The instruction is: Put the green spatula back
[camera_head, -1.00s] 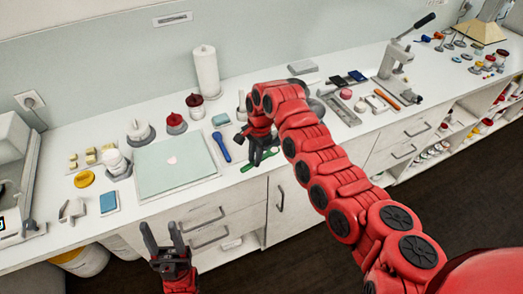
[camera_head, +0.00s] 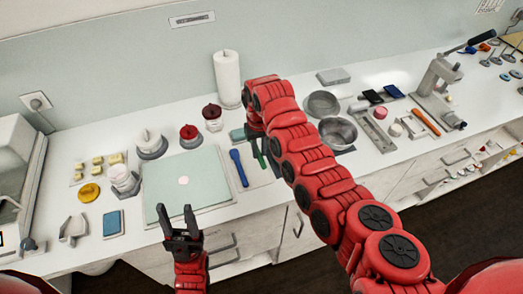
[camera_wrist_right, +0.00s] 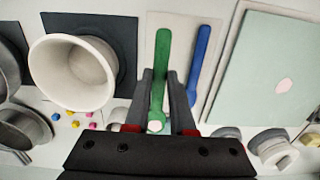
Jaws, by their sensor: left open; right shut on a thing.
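The green spatula (camera_wrist_right: 161,62) lies parallel to the blue spatula (camera_wrist_right: 199,60), over a pale mat (camera_wrist_right: 182,38) in the right wrist view. My right gripper (camera_wrist_right: 160,78) is shut on its shaft. A pale end of the spatula shows between the finger bases. Whether it touches the mat I cannot tell. In the head view my right arm hides most of the green spatula (camera_head: 259,153); the blue spatula (camera_head: 239,168) lies to its left. My left gripper (camera_head: 176,210) is open and empty at the counter's front edge.
A white bowl (camera_wrist_right: 75,68) stands on a dark mat beside the spatulas in the wrist view. The pale green board (camera_head: 165,185) lies left of them. Metal bowls (camera_head: 338,133), red-topped jars (camera_head: 189,138) and a paper roll (camera_head: 227,80) stand around.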

